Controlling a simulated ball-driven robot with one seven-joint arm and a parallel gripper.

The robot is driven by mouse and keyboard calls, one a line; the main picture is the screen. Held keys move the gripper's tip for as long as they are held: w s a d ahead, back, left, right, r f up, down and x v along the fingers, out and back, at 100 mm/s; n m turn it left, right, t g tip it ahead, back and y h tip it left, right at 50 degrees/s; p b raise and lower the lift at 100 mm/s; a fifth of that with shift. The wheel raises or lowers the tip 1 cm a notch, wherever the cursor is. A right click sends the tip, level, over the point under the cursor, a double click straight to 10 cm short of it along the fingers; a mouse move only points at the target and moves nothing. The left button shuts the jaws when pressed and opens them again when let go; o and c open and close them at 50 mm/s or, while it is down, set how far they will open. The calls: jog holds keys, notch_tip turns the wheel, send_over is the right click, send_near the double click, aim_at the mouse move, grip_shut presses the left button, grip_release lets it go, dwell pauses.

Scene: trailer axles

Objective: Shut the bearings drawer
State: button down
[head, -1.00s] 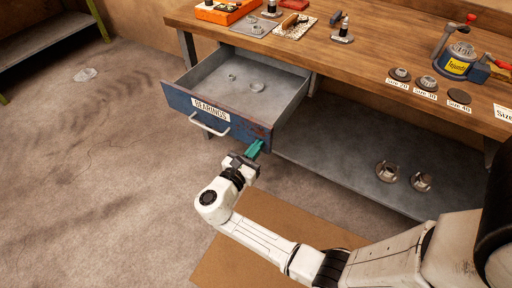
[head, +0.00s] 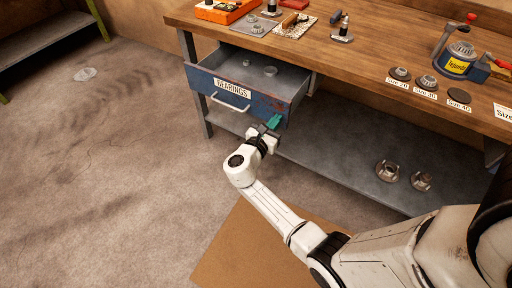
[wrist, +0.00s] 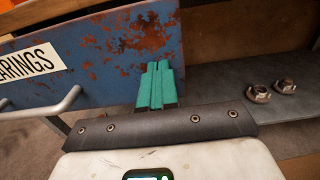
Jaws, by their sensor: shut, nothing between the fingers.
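The bearings drawer (head: 262,101) is a blue, rust-marked metal drawer with a white BEARINGS label and a pale bar handle (head: 230,104). It hangs under the workbench and is partly open, with a few small rings inside. My gripper (head: 273,123) has teal fingers, shut and empty, at the right end of the drawer front. In the wrist view the fingertips (wrist: 158,66) lie over the rusty blue front (wrist: 120,50), right of the handle (wrist: 45,112). They look to be against it, but exact contact is hard to tell.
The wooden workbench (head: 400,55) carries an orange box (head: 222,11), labelled bearings and a blue-yellow grease pot (head: 460,62). A lower shelf (head: 340,160) holds two metal hubs (head: 388,171).

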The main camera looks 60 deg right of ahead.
jog(key=d+b, duration=0.2)
jog(key=d, duration=0.4)
jog(key=d+b, duration=0.2)
jog(key=d, duration=0.4)
jog(key=d+b, duration=0.2)
jog(key=d, duration=0.4)
jog(key=shift+w+f+b, duration=0.2)
jog(key=shift+w+b, duration=0.05)
jog(key=shift+b, duration=0.1)
jog(key=shift+d+r, duration=0.1)
jog(key=shift+d, duration=0.45)
jog(key=shift+w+d+r+b, duration=0.1)
jog(key=shift+r+b, duration=0.05)
jog(key=shift+b, duration=0.15)
jog(key=shift+r, duration=0.1)
